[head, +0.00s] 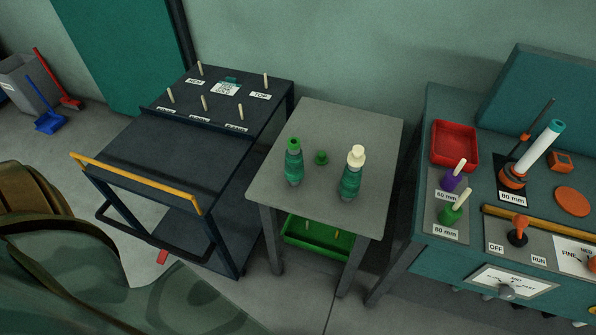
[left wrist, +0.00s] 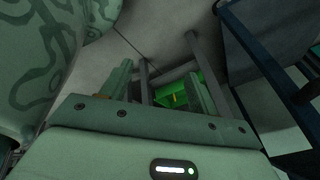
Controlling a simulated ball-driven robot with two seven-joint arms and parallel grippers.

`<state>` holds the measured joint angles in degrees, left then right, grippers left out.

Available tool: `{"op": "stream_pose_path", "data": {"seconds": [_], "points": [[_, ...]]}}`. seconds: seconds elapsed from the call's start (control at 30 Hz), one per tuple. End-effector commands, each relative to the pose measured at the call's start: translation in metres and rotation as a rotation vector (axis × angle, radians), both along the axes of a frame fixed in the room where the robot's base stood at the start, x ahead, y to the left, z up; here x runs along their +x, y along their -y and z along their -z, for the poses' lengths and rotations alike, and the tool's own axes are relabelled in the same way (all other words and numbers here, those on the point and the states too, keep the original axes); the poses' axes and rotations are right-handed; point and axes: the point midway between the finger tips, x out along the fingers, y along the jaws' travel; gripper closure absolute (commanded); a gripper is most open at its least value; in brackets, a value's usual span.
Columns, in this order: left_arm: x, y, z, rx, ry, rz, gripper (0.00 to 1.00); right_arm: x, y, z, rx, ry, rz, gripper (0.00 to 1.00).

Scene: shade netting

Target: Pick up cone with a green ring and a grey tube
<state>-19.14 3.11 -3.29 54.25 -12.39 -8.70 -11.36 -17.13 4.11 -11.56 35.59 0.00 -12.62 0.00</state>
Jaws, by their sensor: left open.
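A cone wound with teal yarn and bearing a bright green ring at its top (head: 294,165) stands upright on the left of the small grey table (head: 290,197). The tube inside it is too small to make out clearly. A second teal-wound cone with a cream top (head: 351,178) stands to its right. My left gripper (left wrist: 158,82) is open and empty in the left wrist view, pointing toward the floor and the table's legs; no cone shows there. Neither gripper shows in the head view.
A small green piece (head: 321,157) lies between the cones. A green tray (head: 318,240) sits under the table and also shows in the left wrist view (left wrist: 172,94). A dark cart (head: 190,147) with pegs stands left, a teal bench (head: 430,120) right. The table's front is clear.

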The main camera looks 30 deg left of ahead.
Motion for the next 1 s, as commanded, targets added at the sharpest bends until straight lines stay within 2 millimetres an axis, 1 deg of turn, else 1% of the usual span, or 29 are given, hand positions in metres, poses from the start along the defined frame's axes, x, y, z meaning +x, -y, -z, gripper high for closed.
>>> {"op": "stream_pose_path", "data": {"seconds": [0.03, 0.13, 0.17, 0.2, 0.27, 0.3, 0.37, 0.4, 0.47, 0.5, 0.57, 0.6, 0.7, 0.8, 0.83, 0.93, 1.0], "points": [[0.019, -0.003, 0.000, 0.026, 0.049, 0.043, 0.39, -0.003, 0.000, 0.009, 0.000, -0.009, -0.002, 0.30], [0.061, -0.013, -0.015, 0.114, 0.163, 0.159, 0.39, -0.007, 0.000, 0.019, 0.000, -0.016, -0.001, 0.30], [0.075, -0.017, -0.022, 0.148, 0.200, 0.199, 0.39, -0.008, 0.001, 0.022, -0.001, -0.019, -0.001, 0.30], [0.093, -0.023, -0.032, 0.201, 0.250, 0.256, 0.39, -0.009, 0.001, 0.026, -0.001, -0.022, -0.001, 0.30], [0.121, -0.032, -0.051, 0.298, 0.328, 0.352, 0.39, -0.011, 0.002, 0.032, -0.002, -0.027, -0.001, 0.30], [0.141, -0.039, -0.066, 0.379, 0.382, 0.424, 0.39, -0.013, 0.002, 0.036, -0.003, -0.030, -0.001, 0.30], [0.172, -0.051, -0.096, 0.535, 0.464, 0.550, 0.39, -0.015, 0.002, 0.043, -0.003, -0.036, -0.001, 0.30], [0.193, -0.060, -0.122, 0.672, 0.519, 0.648, 0.39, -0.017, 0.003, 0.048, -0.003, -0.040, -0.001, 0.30], [0.221, -0.071, -0.168, 0.931, 0.581, 0.816, 0.39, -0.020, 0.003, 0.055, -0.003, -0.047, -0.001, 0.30], [0.236, -0.077, -0.201, 1.124, 0.602, 0.930, 0.39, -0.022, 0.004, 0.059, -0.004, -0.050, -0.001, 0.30], [0.252, -0.082, -0.248, 1.414, 0.597, 1.089, 0.39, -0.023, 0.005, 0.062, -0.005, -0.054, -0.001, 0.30], [0.258, -0.083, -0.273, 1.588, 0.572, 1.177, 0.39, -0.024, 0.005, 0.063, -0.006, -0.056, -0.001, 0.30], [0.265, -0.081, -0.314, 1.911, 0.483, 1.336, 0.39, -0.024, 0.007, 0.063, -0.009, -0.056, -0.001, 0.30], [0.267, -0.077, -0.332, 2.090, 0.406, 1.423, 0.39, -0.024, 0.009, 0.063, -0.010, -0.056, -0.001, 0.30], [0.268, -0.077, -0.335, 2.121, 0.393, 1.439, 0.39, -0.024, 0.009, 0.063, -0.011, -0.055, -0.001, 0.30], [0.277, -0.076, -0.340, 2.173, 0.367, 1.461, 0.39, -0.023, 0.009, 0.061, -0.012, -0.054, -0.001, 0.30], [0.290, -0.076, -0.342, 2.179, 0.366, 1.464, 0.39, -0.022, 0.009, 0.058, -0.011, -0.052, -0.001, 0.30]]}}
